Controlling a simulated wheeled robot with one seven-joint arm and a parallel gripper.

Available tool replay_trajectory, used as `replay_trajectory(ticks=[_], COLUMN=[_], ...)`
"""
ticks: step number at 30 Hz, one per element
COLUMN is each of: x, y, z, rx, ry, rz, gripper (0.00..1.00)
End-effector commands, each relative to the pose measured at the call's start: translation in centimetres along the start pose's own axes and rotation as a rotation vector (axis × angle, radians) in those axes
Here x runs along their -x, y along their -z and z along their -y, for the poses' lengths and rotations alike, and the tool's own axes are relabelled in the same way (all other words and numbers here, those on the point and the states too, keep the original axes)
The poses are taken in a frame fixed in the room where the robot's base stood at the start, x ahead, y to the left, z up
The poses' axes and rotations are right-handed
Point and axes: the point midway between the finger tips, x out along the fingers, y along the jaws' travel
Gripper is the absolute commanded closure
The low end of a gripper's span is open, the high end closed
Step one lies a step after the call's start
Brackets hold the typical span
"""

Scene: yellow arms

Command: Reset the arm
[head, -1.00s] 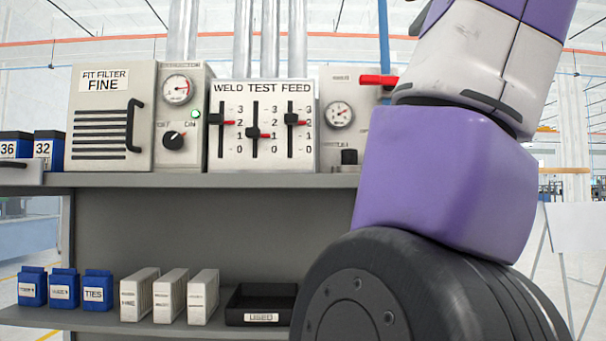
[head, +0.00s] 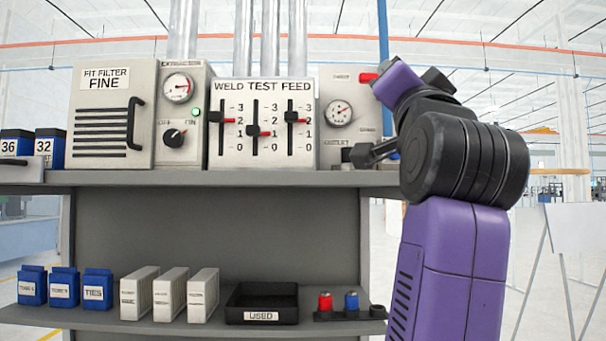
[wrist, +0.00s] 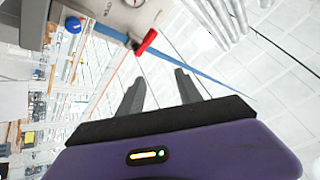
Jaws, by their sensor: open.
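My gripper (wrist: 158,90) is open and empty in the wrist view, its two dark fingers apart with only ceiling and background between them. In the head view my purple and black arm stands at the right, and its upper end is by the right edge of the gauge panel (head: 340,90). I cannot make out the fingertips there. The red lever (head: 368,77) on that panel is close to the purple arm part. The lever (wrist: 146,41) also shows in the wrist view, beyond the fingers and apart from them.
The shelf (head: 220,179) holds a filter box (head: 112,115), a dial unit (head: 180,115) and a slider panel (head: 262,125). Below are blue boxes (head: 97,291), white boxes (head: 203,295), a black tray (head: 262,303) and red (head: 326,303) and blue (head: 351,302) capped parts. A white board (head: 575,230) stands right.

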Motion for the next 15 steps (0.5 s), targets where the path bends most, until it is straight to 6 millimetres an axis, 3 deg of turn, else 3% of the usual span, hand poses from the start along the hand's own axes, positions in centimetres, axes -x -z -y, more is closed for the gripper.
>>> replay_trajectory(ticks=[1, 6, 15], x=[1.2, 5.5, 15.2], y=[-2.2, -7.6, -15.4], z=[-1.6, -5.5, -12.7], rx=[0.047, 0.187, 0.391], ry=[0.006, 0.045, 0.098], rz=[0.004, 0.004, 0.036], gripper=[0.58, 0.58, 0.58])
